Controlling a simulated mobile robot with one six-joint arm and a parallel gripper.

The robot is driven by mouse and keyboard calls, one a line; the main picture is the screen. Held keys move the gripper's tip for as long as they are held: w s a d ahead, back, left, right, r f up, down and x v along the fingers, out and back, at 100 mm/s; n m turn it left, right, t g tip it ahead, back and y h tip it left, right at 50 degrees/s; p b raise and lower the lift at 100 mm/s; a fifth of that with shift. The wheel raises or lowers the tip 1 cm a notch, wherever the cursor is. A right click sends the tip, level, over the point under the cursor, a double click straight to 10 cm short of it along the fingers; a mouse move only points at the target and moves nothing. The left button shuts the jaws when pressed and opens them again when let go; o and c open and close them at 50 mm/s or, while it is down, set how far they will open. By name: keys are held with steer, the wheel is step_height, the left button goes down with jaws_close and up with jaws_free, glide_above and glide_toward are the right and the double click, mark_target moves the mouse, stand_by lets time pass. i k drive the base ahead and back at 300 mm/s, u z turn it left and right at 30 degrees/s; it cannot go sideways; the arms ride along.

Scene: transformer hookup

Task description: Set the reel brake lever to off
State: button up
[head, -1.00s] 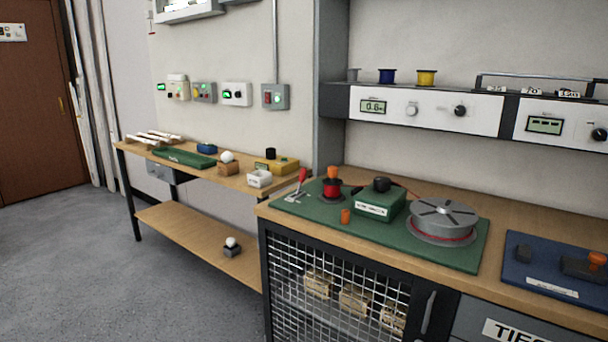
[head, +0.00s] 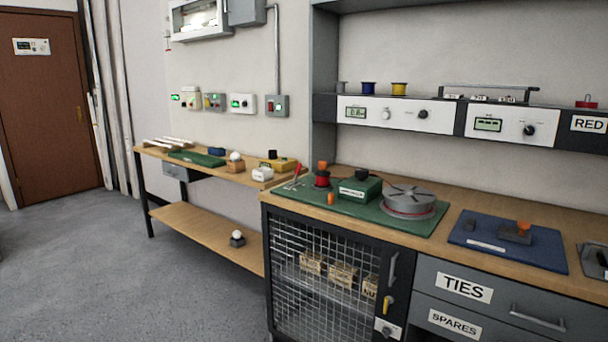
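A small lever with a red handle (head: 297,170) stands at the left end of the green mat (head: 370,212) on the workbench. It looks like the reel brake lever, and its handle leans slightly to the right. Any on or off marking at its base is too small to read. A red spool (head: 322,179) with an orange top stands just right of it. A grey reel (head: 409,200) with red wire sits at the right of the mat, beside a green box (head: 359,188). My gripper is not in view.
A blue mat (head: 509,240) lies further right on the bench. Below are a mesh cabinet (head: 315,280) and drawers (head: 490,290). A lower side table (head: 205,218) stands left along the wall. The grey floor (head: 100,260) at left is clear.

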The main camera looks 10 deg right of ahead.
mark_target(298, 166)
steer(key=k, duration=0.55)
steer(key=u, duration=0.55)
steer(key=i, duration=0.9)
steer(key=u, duration=0.75)
steer(key=i, duration=1.7)
steer(key=z, duration=0.35)
